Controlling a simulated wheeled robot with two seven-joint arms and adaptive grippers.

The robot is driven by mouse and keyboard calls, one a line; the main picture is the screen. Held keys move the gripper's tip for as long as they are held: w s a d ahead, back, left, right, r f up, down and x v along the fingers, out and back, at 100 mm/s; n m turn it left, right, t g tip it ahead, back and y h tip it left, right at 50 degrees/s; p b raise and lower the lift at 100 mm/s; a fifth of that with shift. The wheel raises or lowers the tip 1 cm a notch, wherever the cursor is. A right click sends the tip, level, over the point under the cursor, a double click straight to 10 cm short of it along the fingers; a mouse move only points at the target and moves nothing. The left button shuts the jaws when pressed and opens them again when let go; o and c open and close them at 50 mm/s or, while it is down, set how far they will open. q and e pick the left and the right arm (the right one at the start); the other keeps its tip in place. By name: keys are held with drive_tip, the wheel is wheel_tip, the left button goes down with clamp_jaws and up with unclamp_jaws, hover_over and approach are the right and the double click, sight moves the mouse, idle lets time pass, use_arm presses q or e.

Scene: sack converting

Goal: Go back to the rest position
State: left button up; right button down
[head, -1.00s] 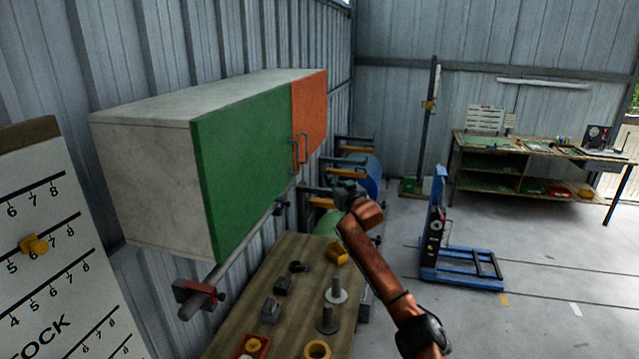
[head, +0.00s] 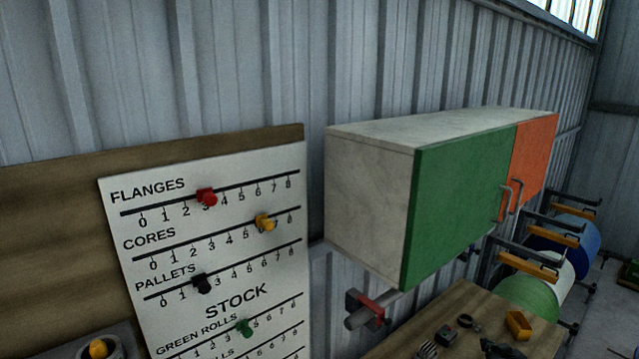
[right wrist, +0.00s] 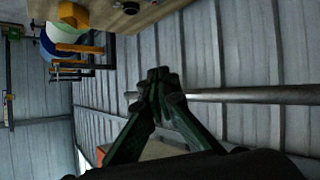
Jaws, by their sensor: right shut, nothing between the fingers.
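My right gripper shows in the right wrist view (right wrist: 160,86), its dark green fingers closed together with nothing between them. In the head view a small dark shape at the bottom edge, over the bench, appears to be its tip (head: 500,349); the rest of it is cut off. In the wrist view a metal bar (right wrist: 250,95) passes behind the fingertips; I cannot tell the gap. My left gripper is in neither view.
The wall cabinet (head: 465,205) has closed green and orange doors. A wooden bench (head: 395,347) with small parts and a yellow bin (head: 518,324) stands below it. Rolls on racks (head: 560,245) are at right. A stock board (head: 215,240) with coloured sliders is at left.

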drive_tip(key=s+a+f+n+g+y, duration=0.1)
drive_tip(key=s+a+f+g, duration=0.1)
drive_tip(key=s+a+f, duration=0.65)
drive_tip(key=s+a+f+g, duration=0.3)
drive_tip(key=s+a+f, duration=0.2)
drive_tip(key=s+f, duration=0.7)
drive_tip(key=s+a+g, duration=0.2)
drive_tip(key=s+a, duration=0.1)
drive_tip(key=s, duration=1)
drive_tip(key=s+a+g, duration=0.1)
drive_tip(key=s+a, duration=0.3)
drive_tip(key=s, duration=0.9)
wheel_tip(320, 180, down, 37)
drive_tip(key=s+g+y+b, duration=0.1)
drive_tip(key=s+g+b, duration=0.1)
drive_tip(key=b, duration=0.5)
drive_tip(key=s+a+f+g+b, duration=0.1)
drive_tip(key=s+f+b, duration=0.4)
drive_tip(key=s+f, duration=1.4)
wheel_tip(320, 180, down, 4)
drive_tip(key=shift+r, duration=0.1)
